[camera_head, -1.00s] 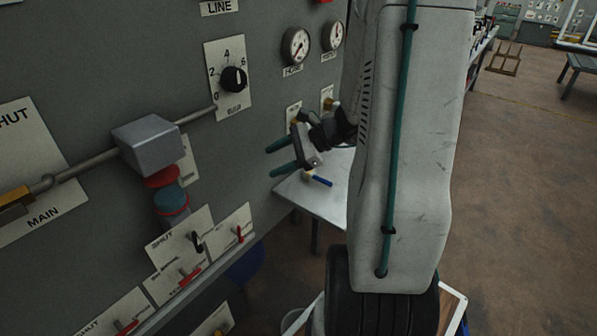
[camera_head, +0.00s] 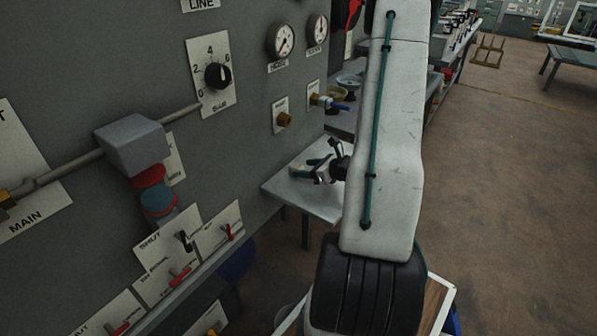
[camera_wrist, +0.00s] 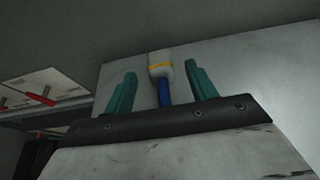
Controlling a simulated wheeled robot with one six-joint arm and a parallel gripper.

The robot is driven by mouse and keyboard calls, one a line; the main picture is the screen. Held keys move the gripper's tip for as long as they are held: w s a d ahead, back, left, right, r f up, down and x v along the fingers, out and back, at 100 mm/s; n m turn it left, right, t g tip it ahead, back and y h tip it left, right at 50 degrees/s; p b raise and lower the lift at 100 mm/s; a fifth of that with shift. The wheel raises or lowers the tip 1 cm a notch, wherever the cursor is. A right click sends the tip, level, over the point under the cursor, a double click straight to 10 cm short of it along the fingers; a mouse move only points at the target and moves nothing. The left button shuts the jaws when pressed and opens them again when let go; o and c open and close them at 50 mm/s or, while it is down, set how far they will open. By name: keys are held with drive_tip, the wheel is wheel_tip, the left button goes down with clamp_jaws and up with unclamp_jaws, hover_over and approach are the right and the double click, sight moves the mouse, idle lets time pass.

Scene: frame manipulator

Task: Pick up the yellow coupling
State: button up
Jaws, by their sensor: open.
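The coupling (camera_wrist: 160,66) is pale with a yellow band and a blue shaft. In the wrist view it lies on the light tabletop, its blue shaft pointing toward my gripper. My gripper (camera_wrist: 162,82) is open, with one teal finger on each side of the coupling and gaps showing on both sides. In the head view my gripper (camera_head: 307,168) is low over the small table (camera_head: 326,205) beside the panel. The coupling is mostly hidden there by the fingers. I cannot tell how high the fingers are above the tabletop.
The grey panel (camera_head: 100,60) stands at the left, with a dial (camera_head: 217,76), gauges, and a grey box (camera_head: 134,144) on a pipe. Two brass ports (camera_head: 284,120) stick out above the table. A darker bench stands behind. The floor at right is open.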

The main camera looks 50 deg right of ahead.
drive_tip(key=shift+x, duration=0.75)
drive_tip(key=c, duration=1.2)
drive_tip(key=shift+o, duration=0.2)
drive_tip(key=shift+r, duration=0.15)
drive_tip(key=shift+r, duration=0.5)
drive_tip(key=shift+s+d+r, duration=0.15)
drive_tip(key=shift+s+r, duration=0.05)
drive_tip(key=shift+r, duration=0.4)
drive_tip(key=shift+s+d+r, duration=0.1)
drive_tip(key=shift+s+r, duration=0.15)
drive_tip(key=shift+r, duration=0.4)
drive_tip(key=s+d, duration=0.2)
drive_tip(key=s, duration=0.2)
drive_tip(key=s+d+r, duration=0.1)
drive_tip(key=s+d, duration=0.1)
drive_tip(key=s, duration=0.3)
drive_tip(key=s+d, duration=0.3)
drive_tip(key=s, duration=0.1)
drive_tip(key=shift+s+r, duration=0.15)
